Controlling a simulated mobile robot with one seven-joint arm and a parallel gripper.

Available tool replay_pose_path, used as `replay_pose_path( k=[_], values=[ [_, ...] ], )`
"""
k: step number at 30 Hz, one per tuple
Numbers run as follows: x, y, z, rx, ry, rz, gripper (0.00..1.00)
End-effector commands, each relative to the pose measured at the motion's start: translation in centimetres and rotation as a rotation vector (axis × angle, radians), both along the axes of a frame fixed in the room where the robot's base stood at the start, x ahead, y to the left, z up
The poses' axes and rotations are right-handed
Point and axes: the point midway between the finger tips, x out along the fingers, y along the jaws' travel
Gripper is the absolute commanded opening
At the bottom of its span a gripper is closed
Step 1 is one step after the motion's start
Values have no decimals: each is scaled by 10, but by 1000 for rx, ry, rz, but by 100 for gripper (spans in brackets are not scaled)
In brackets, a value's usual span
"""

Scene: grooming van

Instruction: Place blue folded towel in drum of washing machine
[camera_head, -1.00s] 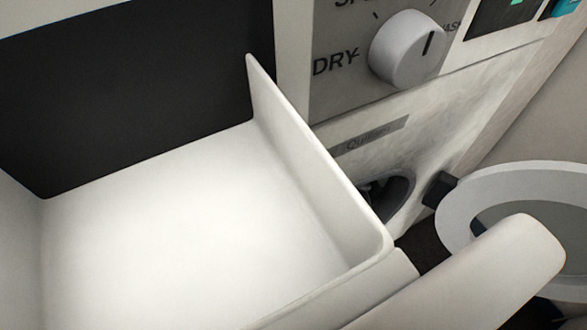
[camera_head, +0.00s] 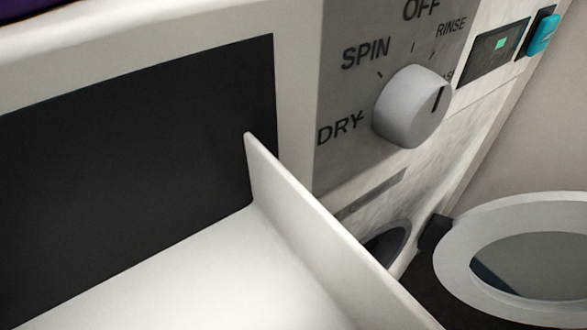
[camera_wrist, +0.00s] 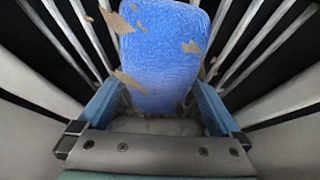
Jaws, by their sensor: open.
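The blue folded towel (camera_wrist: 165,58) shows in the wrist view, with brown flecks on it. It lies just beyond and between the two fingers of my gripper (camera_wrist: 156,98). My gripper is open, and I cannot tell whether either finger touches the towel. The washing machine (camera_head: 345,165) shows in the head view with its dial panel. Its dark round drum opening (camera_head: 388,243) is mostly hidden behind a white tray wall. The round door (camera_head: 455,255) stands open to the right. Neither the towel nor my gripper shows in the head view.
An open white tray (camera_head: 190,275) juts out in front of the machine, left of the drum opening. The grey dial (camera_head: 412,107) sits above the opening. In the wrist view, pale slats (camera_wrist: 262,45) over dark gaps fan out around the towel.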

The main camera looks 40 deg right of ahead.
Motion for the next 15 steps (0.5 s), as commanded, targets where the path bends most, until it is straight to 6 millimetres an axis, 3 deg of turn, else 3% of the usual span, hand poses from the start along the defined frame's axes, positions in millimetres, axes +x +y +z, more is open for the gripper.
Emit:
replay_pose_path(
  k=[5,9,15],
  values=[
    [0,0,3,0,-1,0,100],
    [-6,1,18,0,0,0,100],
    [-47,5,15,2,4,-3,100]
  ],
)
